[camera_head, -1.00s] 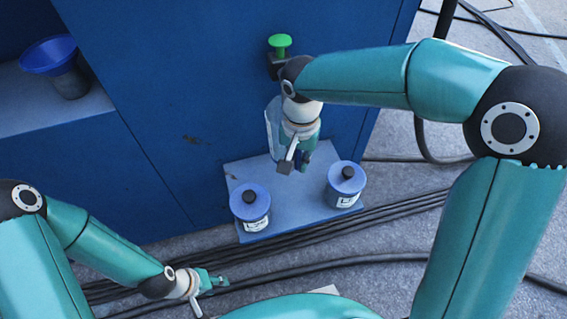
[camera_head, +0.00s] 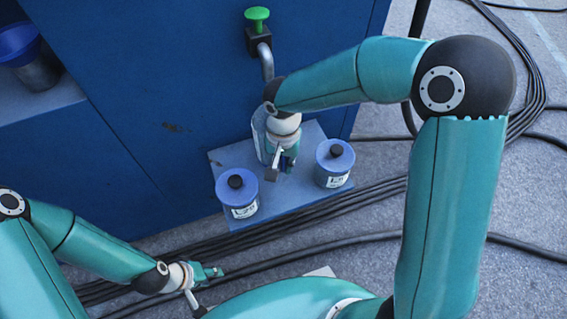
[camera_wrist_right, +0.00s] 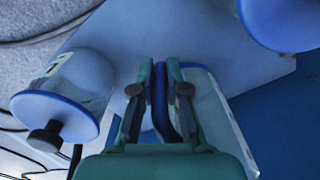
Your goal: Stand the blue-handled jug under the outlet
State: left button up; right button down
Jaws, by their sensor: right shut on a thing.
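The clear jug (camera_head: 258,135) is mostly hidden behind my right wrist in the head view. My right gripper (camera_head: 279,168) is shut on its blue handle (camera_wrist_right: 160,105). The jug's clear wall (camera_wrist_right: 215,110) shows right of the fingers in the right wrist view. The grey outlet pipe (camera_head: 266,62) comes down from a tap with a green knob (camera_head: 256,15), and its lower end is behind my arm. The jug is below the pipe, over the back of the blue shelf (camera_head: 290,200); I cannot tell whether it touches it. My left gripper (camera_head: 207,273) is away from the jug, low at left.
Two blue-lidded canisters stand on the shelf, one left (camera_head: 237,195) and one right (camera_head: 334,165) of my right gripper. A blue funnel-topped container (camera_head: 30,55) sits in the cabinet recess at left. Black cables (camera_head: 330,215) run across the floor before the shelf.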

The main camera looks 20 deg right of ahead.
jog(key=c, duration=1.2)
grip_release()
jog(key=shift+r, duration=0.1)
notch_tip(320, 180, up, 12)
jog(key=p, duration=0.3)
